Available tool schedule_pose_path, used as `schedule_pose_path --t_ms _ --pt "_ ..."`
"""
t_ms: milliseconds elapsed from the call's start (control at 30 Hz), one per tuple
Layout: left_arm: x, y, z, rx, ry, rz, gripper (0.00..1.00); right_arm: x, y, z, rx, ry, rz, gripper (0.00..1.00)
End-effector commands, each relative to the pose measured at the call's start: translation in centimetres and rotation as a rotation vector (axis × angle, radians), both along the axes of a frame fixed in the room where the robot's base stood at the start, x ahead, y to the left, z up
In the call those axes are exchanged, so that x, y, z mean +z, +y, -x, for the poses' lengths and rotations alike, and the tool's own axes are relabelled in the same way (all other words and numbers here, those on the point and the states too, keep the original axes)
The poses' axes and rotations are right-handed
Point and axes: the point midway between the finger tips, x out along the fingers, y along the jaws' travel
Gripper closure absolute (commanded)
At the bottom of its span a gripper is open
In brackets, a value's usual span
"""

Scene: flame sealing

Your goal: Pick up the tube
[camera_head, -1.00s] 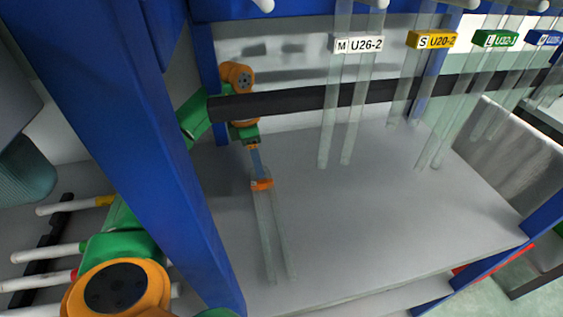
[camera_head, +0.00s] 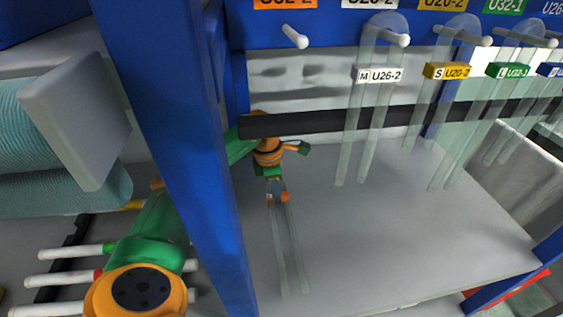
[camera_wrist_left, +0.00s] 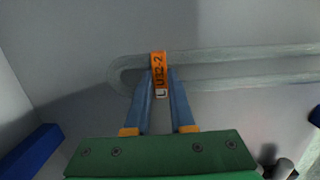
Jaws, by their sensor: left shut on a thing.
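The tube is a clear U-shaped tube (camera_head: 290,255) with an orange tag reading U32-2. In the head view its two legs point toward the front over the pale grey surface. My left gripper (camera_head: 277,193) is shut on the tube at its tag. In the left wrist view the blue fingers (camera_wrist_left: 160,98) grip both sides of the orange tag (camera_wrist_left: 158,72), and the curved end of the tube (camera_wrist_left: 120,75) shows to the left. I cannot tell whether the tube touches the surface. My right gripper is not in view.
Other clear U-tubes hang on white pegs, tagged U26-2 (camera_head: 378,75), U20-2 (camera_head: 447,71) and U32-1 (camera_head: 511,70). The peg (camera_head: 294,36) under the orange sign is bare. A black bar (camera_head: 310,121) runs across. A blue post (camera_head: 170,150) stands at left. The grey surface (camera_head: 390,230) is clear.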

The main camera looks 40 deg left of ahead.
Motion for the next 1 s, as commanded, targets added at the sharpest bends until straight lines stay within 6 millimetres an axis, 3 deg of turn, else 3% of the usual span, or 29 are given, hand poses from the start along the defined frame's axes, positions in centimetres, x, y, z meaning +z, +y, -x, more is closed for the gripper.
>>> schedule_pose_path --t_ms 267,500,633,1000 --pt "1.1 0.0 -0.1 -0.001 -0.004 -0.001 1.0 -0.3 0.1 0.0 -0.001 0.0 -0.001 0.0" --pt "6.9 0.0 -0.2 -0.001 -0.007 0.001 1.0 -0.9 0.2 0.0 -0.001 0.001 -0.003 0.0" --pt "9.1 0.0 -0.1 -0.001 -0.003 0.001 1.0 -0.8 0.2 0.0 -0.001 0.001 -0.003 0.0" --pt "10.0 0.0 0.0 0.0 0.001 0.001 1.0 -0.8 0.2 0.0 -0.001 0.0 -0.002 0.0"
